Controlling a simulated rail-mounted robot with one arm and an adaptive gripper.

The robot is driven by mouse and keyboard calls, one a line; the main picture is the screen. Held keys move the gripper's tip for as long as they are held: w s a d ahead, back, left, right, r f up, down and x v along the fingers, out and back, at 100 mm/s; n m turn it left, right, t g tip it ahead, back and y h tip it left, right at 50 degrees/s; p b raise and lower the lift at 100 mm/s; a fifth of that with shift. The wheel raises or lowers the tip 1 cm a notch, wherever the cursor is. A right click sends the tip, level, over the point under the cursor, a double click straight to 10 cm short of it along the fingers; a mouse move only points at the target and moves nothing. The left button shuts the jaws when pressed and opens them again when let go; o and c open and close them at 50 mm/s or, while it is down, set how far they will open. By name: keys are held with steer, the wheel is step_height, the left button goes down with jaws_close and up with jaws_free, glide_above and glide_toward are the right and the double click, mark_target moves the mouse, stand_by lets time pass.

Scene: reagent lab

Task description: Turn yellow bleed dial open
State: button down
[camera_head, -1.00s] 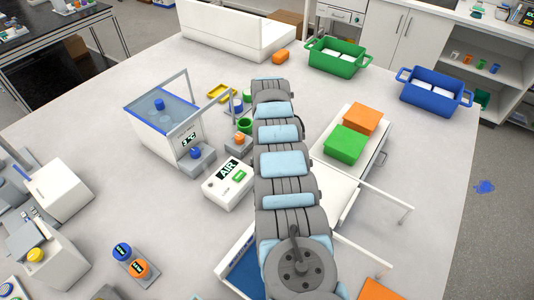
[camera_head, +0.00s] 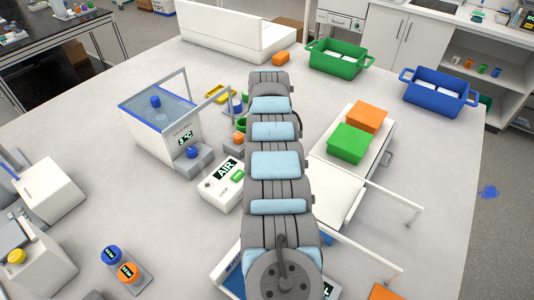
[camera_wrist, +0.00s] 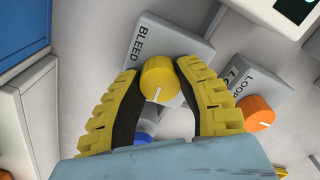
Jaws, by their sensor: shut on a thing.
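The yellow bleed dial (camera_wrist: 159,80) sits on a grey-white block (camera_wrist: 180,38) marked BLEED in the wrist view. A pale mark on its face points toward the lower part of the picture. My gripper (camera_wrist: 161,70) has its two yellow ribbed fingers on either side of the dial, shut on it. In the head view my arm covers the place where my gripper works, so the dial and fingers are hidden there.
An orange dial (camera_wrist: 257,112) on a block marked LOOP stands close to the right finger. In the head view, a white AIR box (camera_head: 220,190) and a glass-topped bath (camera_head: 165,135) stand left of my arm. Green (camera_head: 350,145) and orange (camera_head: 367,117) boxes stand to its right.

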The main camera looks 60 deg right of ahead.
steer(key=shift+m, duration=0.5)
steer(key=c, duration=0.6)
jaws_free()
steer(key=shift+c, duration=0.2)
step_height(320, 180, up, 12)
stand_by(0.5)
